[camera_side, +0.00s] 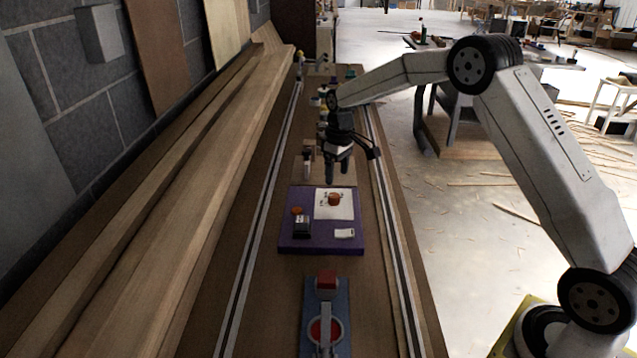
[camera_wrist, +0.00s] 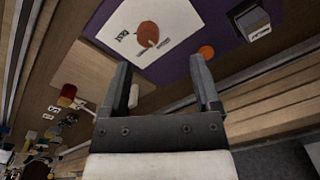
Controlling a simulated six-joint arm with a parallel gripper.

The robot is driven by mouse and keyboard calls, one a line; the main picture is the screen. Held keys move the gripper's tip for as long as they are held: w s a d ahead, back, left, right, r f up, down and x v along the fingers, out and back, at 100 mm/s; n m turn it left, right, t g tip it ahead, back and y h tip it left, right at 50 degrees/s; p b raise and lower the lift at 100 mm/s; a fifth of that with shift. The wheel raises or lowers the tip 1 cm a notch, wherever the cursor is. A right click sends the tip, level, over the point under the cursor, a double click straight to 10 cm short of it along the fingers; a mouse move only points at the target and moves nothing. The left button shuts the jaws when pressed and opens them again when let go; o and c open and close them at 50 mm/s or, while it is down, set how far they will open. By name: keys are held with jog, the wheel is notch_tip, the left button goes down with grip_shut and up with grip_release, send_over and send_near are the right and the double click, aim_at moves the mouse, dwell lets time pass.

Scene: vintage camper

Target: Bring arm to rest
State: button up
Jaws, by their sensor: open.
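My gripper (camera_side: 337,168) hangs above the bench, over the far edge of a purple board (camera_side: 285,241). In the wrist view my gripper (camera_wrist: 166,85) has its two dark fingers apart with nothing between them. On the board lies a white sheet (camera_side: 346,211) with an orange-brown round object (camera_side: 334,199) on it. A black box with a white label (camera_side: 301,226), a small orange disc (camera_side: 297,211) and a white tag (camera_side: 344,233) are also on the board. The arm is bent and reaches in from the right.
A blue board with a red block (camera_side: 327,280) and a red ring lies nearer on the bench (camera_side: 265,310). A wooden board with small items stands beyond the purple one. Long planks (camera_side: 180,190) line the left. Open floor (camera_side: 470,220) lies to the right.

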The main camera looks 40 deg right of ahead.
jog(key=s+a+m+t, duration=0.1)
jog(key=s+a, duration=0.3)
jog(key=s, duration=0.9)
jog(key=s+a+m+t, duration=0.1)
jog(key=s+a, duration=0.4)
jog(key=s, duration=0.8)
jog(key=shift+s+a+f, duration=0.15)
jog(key=shift+s+f, duration=0.2)
jog(key=shift+f, duration=0.1)
